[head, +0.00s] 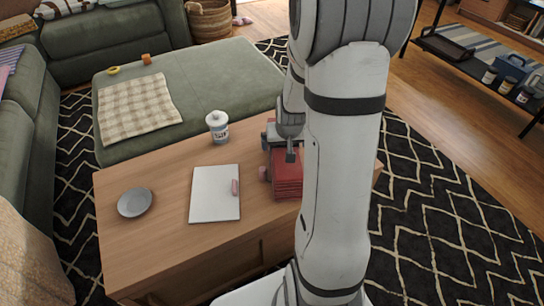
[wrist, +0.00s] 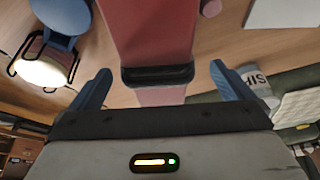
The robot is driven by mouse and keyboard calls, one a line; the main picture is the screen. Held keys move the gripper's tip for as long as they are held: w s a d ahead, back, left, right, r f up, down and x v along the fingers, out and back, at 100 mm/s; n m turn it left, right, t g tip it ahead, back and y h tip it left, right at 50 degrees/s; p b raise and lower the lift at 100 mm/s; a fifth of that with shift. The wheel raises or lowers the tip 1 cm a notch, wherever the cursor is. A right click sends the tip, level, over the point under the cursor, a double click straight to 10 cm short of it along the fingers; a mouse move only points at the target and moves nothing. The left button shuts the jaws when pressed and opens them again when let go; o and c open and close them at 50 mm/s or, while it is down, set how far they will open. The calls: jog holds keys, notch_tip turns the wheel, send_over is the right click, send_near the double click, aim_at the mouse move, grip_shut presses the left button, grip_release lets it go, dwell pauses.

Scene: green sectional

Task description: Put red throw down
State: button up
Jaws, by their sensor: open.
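Whether anything touches is unclear.
The green sectional (head: 200,80) with a checked cloth (head: 138,105) stands behind. A blue object (wrist: 62,14) and a bright round item (wrist: 45,66) show in the wrist view.

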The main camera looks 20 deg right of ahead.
jog(key=b+x, duration=0.2)
jog(key=x, duration=0.1)
jog(key=b+x, duration=0.2)
jog(key=x, duration=0.2)
jog(key=shift+d+f, duration=0.25)
jog(key=shift+f, duration=0.05)
jog(key=shift+r, duration=0.1)
jog(key=c, duration=1.1)
jog(key=shift+r, duration=0.15)
jog(key=shift+c, duration=0.4)
